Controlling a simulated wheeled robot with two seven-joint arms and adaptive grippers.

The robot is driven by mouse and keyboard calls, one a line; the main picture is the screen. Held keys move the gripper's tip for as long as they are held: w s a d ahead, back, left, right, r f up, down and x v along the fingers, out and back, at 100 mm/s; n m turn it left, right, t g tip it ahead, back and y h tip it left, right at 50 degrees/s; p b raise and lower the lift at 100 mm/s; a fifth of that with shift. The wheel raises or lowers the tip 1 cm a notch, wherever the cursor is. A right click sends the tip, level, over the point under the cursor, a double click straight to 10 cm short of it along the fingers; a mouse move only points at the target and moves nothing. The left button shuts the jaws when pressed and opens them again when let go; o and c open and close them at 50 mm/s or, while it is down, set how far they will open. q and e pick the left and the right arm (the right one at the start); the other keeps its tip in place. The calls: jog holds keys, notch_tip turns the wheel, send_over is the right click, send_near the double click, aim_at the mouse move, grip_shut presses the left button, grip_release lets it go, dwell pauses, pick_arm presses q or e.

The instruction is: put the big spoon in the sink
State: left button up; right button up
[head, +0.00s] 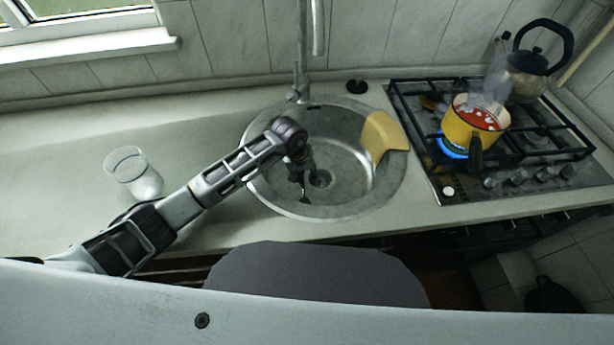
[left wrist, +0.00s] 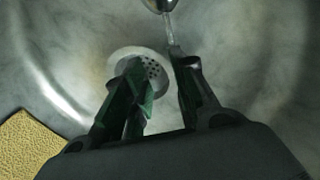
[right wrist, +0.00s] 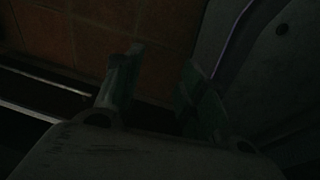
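The spoon shows in the left wrist view as a shiny metal bowl (left wrist: 160,4) at the top edge, with a thin handle running down to my right-hand fingertip there. The rest of the handle is hidden. My left gripper (left wrist: 157,75) has its fingers apart, with the drain visible beyond them; I cannot tell whether the handle touches the finger. In the head view my left gripper (head: 303,176) points down inside the round steel sink (head: 372,193). My right gripper (right wrist: 158,75) is open and empty, low over dark floor tiles in the right wrist view.
The faucet (head: 300,80) rises behind the sink.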

pick_arm(q)
jog(key=shift+r+p, duration=0.6)
jog(key=shift+a+r, duration=0.1)
jog(key=shift+r, duration=0.25)
jog(key=v, duration=1.1)
pick_arm(e)
jog(key=shift+s+d+r, duration=0.1)
jog(key=shift+s+d, duration=0.1)
jog(key=shift+s, duration=0.4)
jog(key=shift+s+d, duration=0.2)
jog(key=shift+s, duration=0.4)
pick_arm(q)
jog(key=shift+r, duration=0.1)
pick_arm(e)
jog(key=shift+a, duration=0.15)
jog(key=shift+w, duration=0.2)
